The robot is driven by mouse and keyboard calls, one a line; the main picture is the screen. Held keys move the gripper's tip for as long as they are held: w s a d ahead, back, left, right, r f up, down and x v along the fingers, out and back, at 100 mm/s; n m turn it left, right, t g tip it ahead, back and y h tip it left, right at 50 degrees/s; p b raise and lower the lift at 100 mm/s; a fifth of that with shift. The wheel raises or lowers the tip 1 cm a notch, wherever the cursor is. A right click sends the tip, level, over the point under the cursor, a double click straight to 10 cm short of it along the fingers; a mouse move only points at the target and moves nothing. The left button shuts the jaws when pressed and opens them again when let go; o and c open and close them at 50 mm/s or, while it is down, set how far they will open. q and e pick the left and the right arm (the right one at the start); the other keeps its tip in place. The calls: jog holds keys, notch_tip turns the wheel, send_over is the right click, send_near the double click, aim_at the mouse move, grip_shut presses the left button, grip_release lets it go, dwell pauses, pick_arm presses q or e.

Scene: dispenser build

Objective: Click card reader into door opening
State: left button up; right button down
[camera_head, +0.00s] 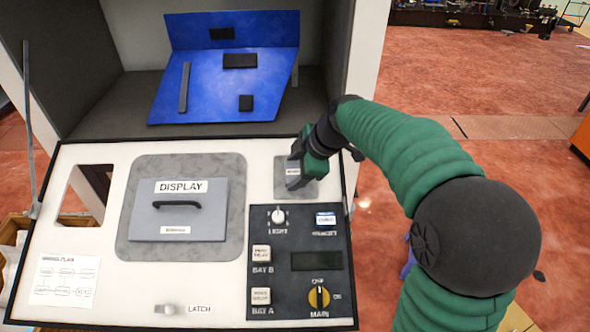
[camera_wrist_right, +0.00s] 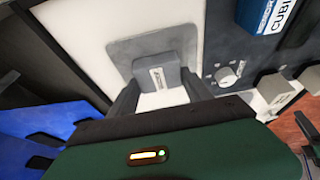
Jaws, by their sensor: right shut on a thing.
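The card reader (camera_head: 292,171) is a small grey block with a white label, at the upper right of the white door panel (camera_head: 95,285). My right gripper (camera_head: 296,166) is shut on it, reaching in from the right. In the right wrist view the card reader (camera_wrist_right: 160,72) sits between the two dark fingers, over a mottled grey patch (camera_wrist_right: 122,52) of the door. I cannot tell whether the reader is flush in an opening or just above it; the gripper hides part of it. A rectangular opening (camera_head: 85,192) shows at the door's left. My left gripper is out of view.
A display cover with a black handle (camera_head: 180,208) sits left of the reader. A dark control panel (camera_head: 300,262) with knobs and buttons lies below it. A blue folded sheet (camera_head: 200,95) with black parts stands in the cabinet behind the door.

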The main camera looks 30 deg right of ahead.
grip_release()
dwell(0.4)
jog(key=shift+r, duration=0.1)
jog(key=shift+p+v, duration=0.95)
jog(key=shift+v, duration=2)
